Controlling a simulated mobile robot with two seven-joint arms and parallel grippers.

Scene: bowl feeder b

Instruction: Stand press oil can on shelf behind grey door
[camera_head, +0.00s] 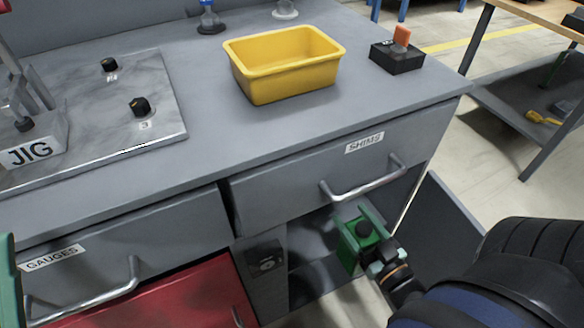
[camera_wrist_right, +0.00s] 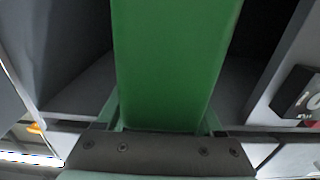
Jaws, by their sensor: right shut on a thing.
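The press oil can (camera_head: 352,243) is a green box-shaped can with a dark cap on top. My right gripper (camera_head: 376,262) is shut on it, at the mouth of the open cabinet under the SHIMS drawer. In the right wrist view the can (camera_wrist_right: 172,65) fills the middle between the two green fingers, hiding much of the inside. A grey shelf surface (camera_wrist_right: 80,84) shows on both sides of it. I cannot tell whether the can touches the shelf. The grey door (camera_head: 445,225) stands open to the right. Only a green edge, probably my left gripper (camera_head: 7,285), shows at the left border.
The SHIMS drawer (camera_head: 310,170) with its bar handle is shut just above the opening. A red door (camera_head: 165,298) and a post with a dark box (camera_head: 265,256) are left of it. A yellow bin (camera_head: 285,85) and a black box with an orange switch (camera_head: 397,55) stand on the bench.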

